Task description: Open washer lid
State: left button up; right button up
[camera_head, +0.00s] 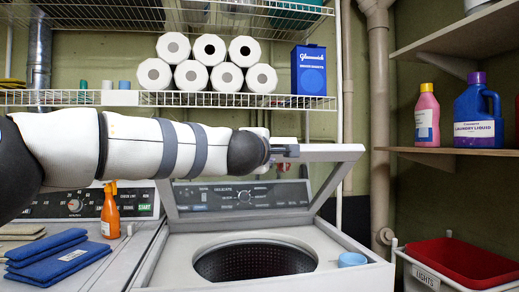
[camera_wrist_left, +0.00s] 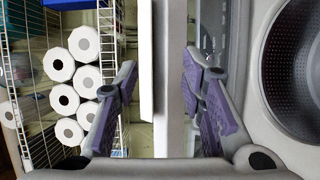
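The washer (camera_head: 190,265) stands in the middle of the head view, with its round drum opening (camera_head: 255,262) uncovered. Its lid (camera_head: 335,165) is raised and stands up at the back, in front of the control panel (camera_head: 240,196). My left arm reaches across from the left, and its gripper (camera_head: 284,150) is at the lid's upper edge. In the left wrist view the lid edge (camera_wrist_left: 160,130) runs between the two purple-padded fingers of my left gripper (camera_wrist_left: 160,72). The fingers are spread, with a gap visible on the left side. My right gripper is not in view.
A wire shelf (camera_head: 200,99) with paper rolls (camera_head: 208,60) and a blue box (camera_head: 308,70) is behind the arm. A blue cup (camera_head: 352,259) stands on the washer's right rim. A red basket (camera_head: 465,262) is right.

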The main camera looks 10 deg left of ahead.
pick_arm(q)
jog(key=s, duration=0.9)
jog(key=shift+a+r, duration=0.15)
jog(key=shift+a, duration=0.2)
